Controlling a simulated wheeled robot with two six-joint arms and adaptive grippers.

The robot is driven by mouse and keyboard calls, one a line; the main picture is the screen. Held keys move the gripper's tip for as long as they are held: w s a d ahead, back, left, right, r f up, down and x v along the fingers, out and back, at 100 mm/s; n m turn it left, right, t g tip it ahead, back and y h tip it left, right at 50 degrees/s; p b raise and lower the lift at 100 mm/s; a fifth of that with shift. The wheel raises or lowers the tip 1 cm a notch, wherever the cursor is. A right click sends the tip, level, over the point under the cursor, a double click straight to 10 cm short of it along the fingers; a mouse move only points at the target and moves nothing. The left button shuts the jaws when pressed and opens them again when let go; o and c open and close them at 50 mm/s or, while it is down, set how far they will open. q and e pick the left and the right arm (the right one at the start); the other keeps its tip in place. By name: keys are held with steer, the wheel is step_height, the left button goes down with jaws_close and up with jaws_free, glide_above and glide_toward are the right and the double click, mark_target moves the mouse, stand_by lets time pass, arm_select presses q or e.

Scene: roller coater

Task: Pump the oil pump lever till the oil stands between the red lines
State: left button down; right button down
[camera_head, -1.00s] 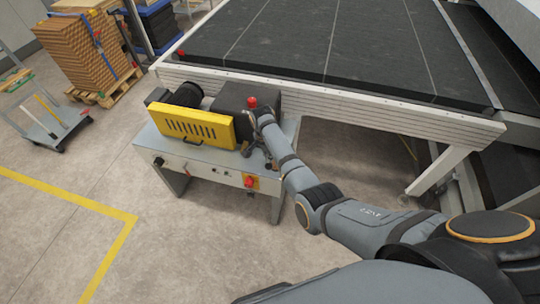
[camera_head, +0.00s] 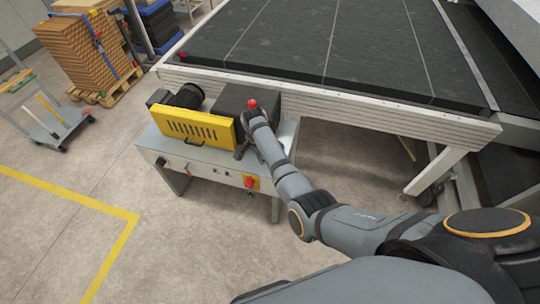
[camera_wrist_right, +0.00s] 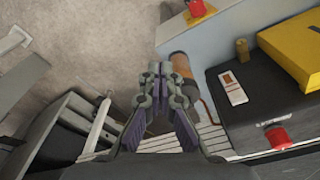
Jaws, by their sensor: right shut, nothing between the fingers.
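My right gripper (camera_head: 243,148) is shut and empty at the right end of the grey machine stand (camera_head: 207,160), beside the yellow guard (camera_head: 195,127). In the right wrist view its fingers (camera_wrist_right: 165,85) are together. An orange-brown cylinder with a grey end (camera_wrist_right: 183,68) shows just behind the fingers, partly hidden; I cannot tell whether it is the oil glass or part of the pump. I cannot make out the lever, the oil level or the red lines. My left gripper is not in view.
A black box (camera_wrist_right: 255,95) with a red button (camera_wrist_right: 277,137) stands close to my right gripper. The long conveyor bed (camera_head: 310,50) is behind the stand. A red knob (camera_head: 250,182) is on the stand's front. Floor in front is clear; a trolley (camera_head: 58,125) stands at left.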

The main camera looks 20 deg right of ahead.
step_height(320, 180, up, 10)
steer(key=a, duration=0.1)
steer(key=shift+s, duration=0.35)
stand_by(0.7)
steer(key=s+d+f+n+b, duration=0.2)
steer(key=s+f, duration=0.3)
steer(key=f, duration=0.7)
steer(key=s+d+f+n+b, duration=0.1)
steer(key=s+f+n+b, duration=0.2)
steer(key=f, duration=0.9)
steer(key=s+d+f+n+b, duration=0.15)
steer(key=s+f, duration=0.45)
steer(key=f, duration=0.6)
steer(key=s+d+f+n+b, duration=0.1)
steer(key=s+d+f+n, duration=0.1)
steer(key=s+f, duration=0.4)
steer(key=s+d+f+n+b, duration=0.2)
steer(key=s+d+f, duration=0.2)
steer(key=s, duration=1.1)
steer(key=s+d+f+n+b, duration=0.2)
steer(key=s+d+f+n, duration=0.1)
steer(key=s+f, duration=0.7)
steer(key=shift+s+d+t, duration=0.4)
steer(key=shift+s, duration=0.3)
